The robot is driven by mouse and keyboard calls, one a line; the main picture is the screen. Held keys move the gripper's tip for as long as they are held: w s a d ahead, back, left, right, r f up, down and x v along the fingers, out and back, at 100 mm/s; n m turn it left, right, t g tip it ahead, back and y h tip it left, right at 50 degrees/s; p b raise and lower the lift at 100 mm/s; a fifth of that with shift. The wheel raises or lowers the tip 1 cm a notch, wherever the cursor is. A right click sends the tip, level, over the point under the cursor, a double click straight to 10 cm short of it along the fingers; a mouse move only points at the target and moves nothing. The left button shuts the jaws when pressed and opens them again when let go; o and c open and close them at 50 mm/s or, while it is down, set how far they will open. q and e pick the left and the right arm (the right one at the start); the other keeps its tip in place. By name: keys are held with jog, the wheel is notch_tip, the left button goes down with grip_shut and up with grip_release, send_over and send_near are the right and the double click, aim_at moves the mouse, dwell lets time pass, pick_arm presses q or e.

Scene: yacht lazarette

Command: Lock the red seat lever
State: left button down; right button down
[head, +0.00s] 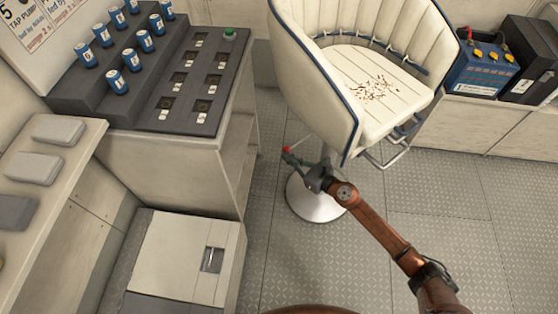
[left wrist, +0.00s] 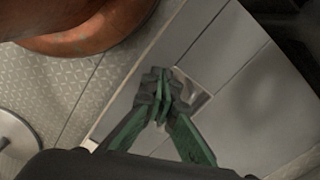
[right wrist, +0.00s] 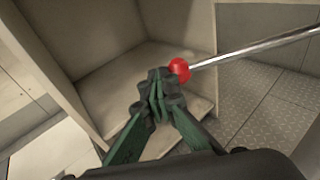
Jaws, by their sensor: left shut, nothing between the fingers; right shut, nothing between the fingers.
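The red seat lever is a metal rod with a round red knob. In the right wrist view its knob (right wrist: 179,70) is just right of my right fingertips, and the rod runs to the upper right. In the head view the red knob (head: 287,149) shows left of the seat pedestal. My right gripper (head: 297,160) is shut and empty; its fingertips (right wrist: 158,84) are beside the knob, touching or nearly so, I cannot tell. The white seat (head: 345,75) stands above on a round metal base (head: 312,205). My left gripper (left wrist: 158,88) is shut and empty, over pale panels.
A cabinet (head: 185,165) with a dark panel of blue cans (head: 112,82) stands left of the seat. A low white locker (head: 185,250) with a metal latch (head: 211,259) is in front of it. A blue battery (head: 480,72) is far right. The floor (head: 470,215) at right is clear.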

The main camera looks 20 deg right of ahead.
pick_arm(q)
jog(key=shift+s, duration=0.1)
pick_arm(e)
jog(key=shift+w, duration=0.1)
dwell(0.3)
jog(key=v, duration=1.2)
dwell(0.3)
